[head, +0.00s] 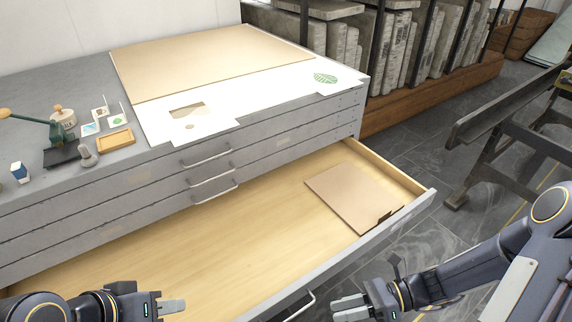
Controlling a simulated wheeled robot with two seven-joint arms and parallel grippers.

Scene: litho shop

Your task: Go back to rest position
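My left gripper (170,308) is at the bottom left, over the near part of the open drawer (200,255). Its fingers look close together, but I cannot tell whether they are shut. My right gripper (350,306) comes in from the right and is just outside the drawer's front, near a metal drawer handle (299,306). Its fingers point left and nothing shows between them; their gap is hard to make out. A flat tan folder (352,197) with a dark tab lies in the right end of the drawer, apart from both grippers.
The grey flat-file cabinet (60,85) bears a large tan board (210,58), white printed sheets (250,104), a small wooden tray (115,141) and a green hand press (62,132). Stone slabs (345,45) stand on a rack behind. A dark metal frame (510,125) stands right. Floor between is clear.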

